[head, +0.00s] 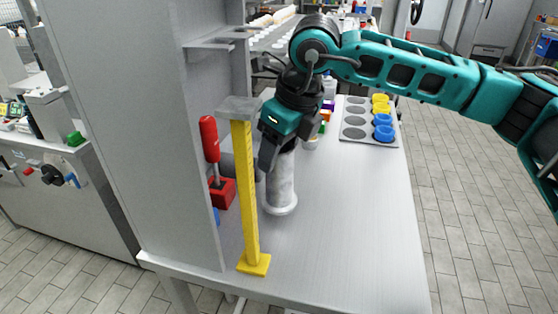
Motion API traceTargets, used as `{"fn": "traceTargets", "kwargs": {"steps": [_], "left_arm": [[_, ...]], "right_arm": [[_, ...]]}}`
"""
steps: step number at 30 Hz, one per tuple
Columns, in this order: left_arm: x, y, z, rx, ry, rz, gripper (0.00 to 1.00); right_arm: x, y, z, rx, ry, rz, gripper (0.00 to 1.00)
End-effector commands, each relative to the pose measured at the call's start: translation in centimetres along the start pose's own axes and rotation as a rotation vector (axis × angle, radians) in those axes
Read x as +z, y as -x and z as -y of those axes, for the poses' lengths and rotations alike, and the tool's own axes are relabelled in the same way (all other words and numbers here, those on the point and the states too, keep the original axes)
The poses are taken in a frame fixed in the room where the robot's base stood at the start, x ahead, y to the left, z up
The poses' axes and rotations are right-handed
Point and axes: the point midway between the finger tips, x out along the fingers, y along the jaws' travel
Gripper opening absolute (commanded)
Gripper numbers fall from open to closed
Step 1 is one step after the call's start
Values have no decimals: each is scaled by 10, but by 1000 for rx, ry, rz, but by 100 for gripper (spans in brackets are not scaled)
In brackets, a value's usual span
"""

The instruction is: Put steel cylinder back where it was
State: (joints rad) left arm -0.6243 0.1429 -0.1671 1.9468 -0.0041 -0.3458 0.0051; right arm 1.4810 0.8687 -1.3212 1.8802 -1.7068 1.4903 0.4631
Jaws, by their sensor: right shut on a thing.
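The steel cylinder (282,185) is pale grey metal with a wider round foot. It stands upright near the middle of the steel table (345,235), just right of a yellow post. Its foot is at or very near the tabletop; I cannot tell whether it touches. My right gripper (271,155) reaches down from above and is shut on the cylinder's upper part, which it partly hides. My left gripper is not in view.
Close left are the yellow post (248,200) with a grey top, a red-handled tool in a red block (221,190), and a grey panel (145,120). A grey tray (355,133) with round wells, yellow and blue cups stands at the back. The front right tabletop is clear.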

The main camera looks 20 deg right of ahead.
Motion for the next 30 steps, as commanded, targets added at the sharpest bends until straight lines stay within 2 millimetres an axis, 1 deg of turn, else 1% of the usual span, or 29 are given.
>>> {"fn": "traceTargets", "kwargs": {"steps": [3,5,12,17,18,25,30], "left_arm": [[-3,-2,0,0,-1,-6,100],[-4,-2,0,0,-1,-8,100],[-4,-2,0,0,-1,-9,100],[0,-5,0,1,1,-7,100],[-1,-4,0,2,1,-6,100],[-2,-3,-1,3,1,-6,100],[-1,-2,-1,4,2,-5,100]], "right_arm": [[-5,-17,1,-1,-2,1,0],[-6,-22,0,0,-2,4,0],[-6,-23,0,-1,-1,5,0],[-8,-28,0,0,0,5,0],[-9,-28,0,0,-1,0,58],[-9,-28,0,0,0,-1,80],[-9,-28,0,0,0,-1,81]]}}
